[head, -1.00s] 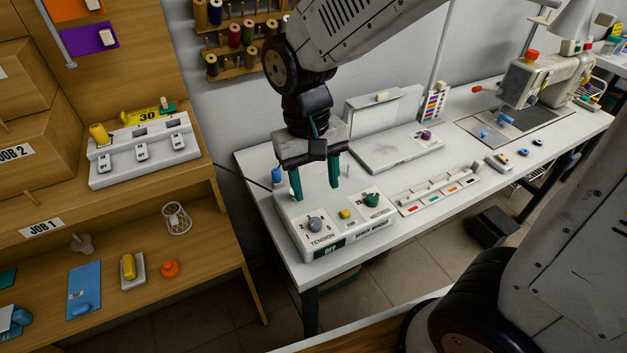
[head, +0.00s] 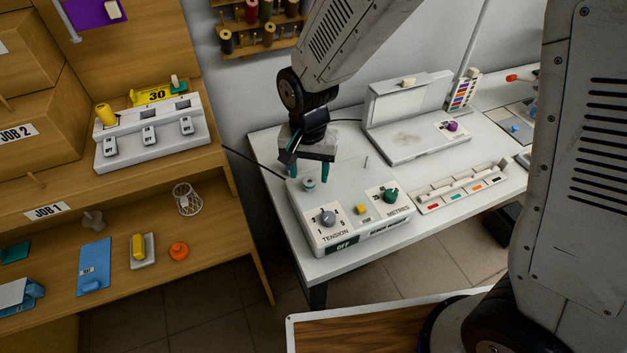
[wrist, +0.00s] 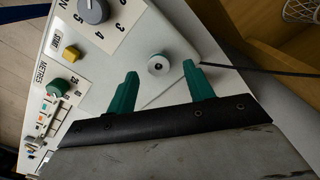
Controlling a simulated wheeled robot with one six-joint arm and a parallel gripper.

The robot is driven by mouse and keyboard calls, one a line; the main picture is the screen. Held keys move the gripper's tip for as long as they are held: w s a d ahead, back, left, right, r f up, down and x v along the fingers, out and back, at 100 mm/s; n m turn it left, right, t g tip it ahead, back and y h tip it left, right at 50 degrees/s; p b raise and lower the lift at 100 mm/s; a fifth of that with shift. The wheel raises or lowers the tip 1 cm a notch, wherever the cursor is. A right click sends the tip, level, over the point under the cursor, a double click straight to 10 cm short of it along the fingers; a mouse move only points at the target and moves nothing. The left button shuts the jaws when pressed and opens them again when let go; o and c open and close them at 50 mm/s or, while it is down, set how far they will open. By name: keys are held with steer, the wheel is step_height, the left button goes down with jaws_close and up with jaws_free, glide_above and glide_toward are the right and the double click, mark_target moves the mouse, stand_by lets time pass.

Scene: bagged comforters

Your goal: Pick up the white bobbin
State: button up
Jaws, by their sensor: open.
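The white bobbin (head: 309,184) stands on the top of the white winder box (head: 330,243), near its back left corner. In the wrist view it is a small pale disc with a dark centre (wrist: 158,64). My gripper (head: 309,172) is open, with its two green fingers pointing down over that corner. In the wrist view, my gripper (wrist: 160,70) has one finger on each side of the bobbin, with gaps showing. I cannot tell whether the fingertips are level with it or above it.
The box carries a grey tension knob (head: 327,217), a yellow button (head: 362,210) and a green metres knob (head: 390,196). A bare thin pin (head: 366,161) stands behind them. A dark cable (wrist: 240,68) runs near the corner. Wooden shelves (head: 235,232) stand to the left.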

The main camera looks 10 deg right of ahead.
steer(key=shift+f, duration=0.9)
steer(key=c, duration=1)
